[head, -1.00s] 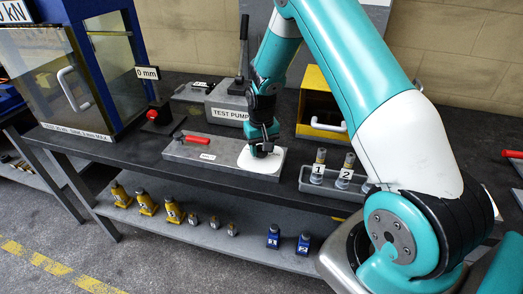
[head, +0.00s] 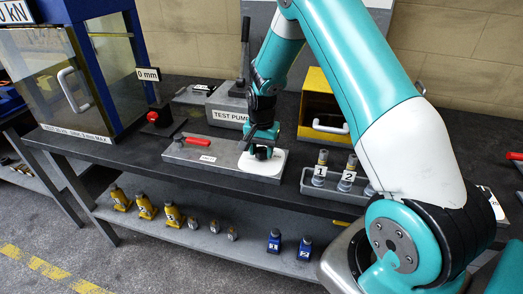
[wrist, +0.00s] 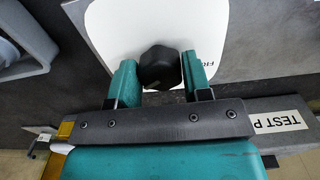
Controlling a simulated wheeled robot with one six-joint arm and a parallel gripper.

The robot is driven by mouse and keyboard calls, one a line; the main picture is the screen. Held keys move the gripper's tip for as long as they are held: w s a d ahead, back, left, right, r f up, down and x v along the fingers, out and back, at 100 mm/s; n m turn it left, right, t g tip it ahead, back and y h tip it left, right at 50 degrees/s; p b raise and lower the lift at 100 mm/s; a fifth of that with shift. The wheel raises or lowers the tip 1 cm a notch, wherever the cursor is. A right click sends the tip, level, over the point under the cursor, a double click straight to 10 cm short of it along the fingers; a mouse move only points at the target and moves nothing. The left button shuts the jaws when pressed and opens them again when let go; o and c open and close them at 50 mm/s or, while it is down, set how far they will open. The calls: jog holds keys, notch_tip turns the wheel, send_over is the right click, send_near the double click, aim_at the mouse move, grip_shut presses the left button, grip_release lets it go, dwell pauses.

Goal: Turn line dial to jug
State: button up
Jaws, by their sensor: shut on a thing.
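The line dial is a black faceted knob (wrist: 160,67) on a white plate (wrist: 112,30), seen in the wrist view. The plate also shows in the head view (head: 272,167), on the right end of a grey block on the bench. My gripper (wrist: 160,75) is shut on the knob, with one teal finger on each side of it. In the head view my gripper (head: 262,151) points down over the plate and mostly hides the knob. Lettering on the plate is cut off at the wrist view's right side. I see no jug label.
A red lever (head: 196,141) lies on the same block. The test pump (head: 229,105) stands behind, with a yellow box (head: 318,100) to its right. A grey tray (head: 333,190) with numbered fittings is close to the right of the plate.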

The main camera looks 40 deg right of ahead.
aim_at(261, 151)
jog(key=shift+r, duration=0.1)
dwell(0.3)
jog(key=o, duration=0.9)
notch_tip(261, 151, up, 17)
jog(key=b, duration=0.2)
jog(key=shift+r+b, duration=0.2)
jog(key=shift+b, duration=0.2)
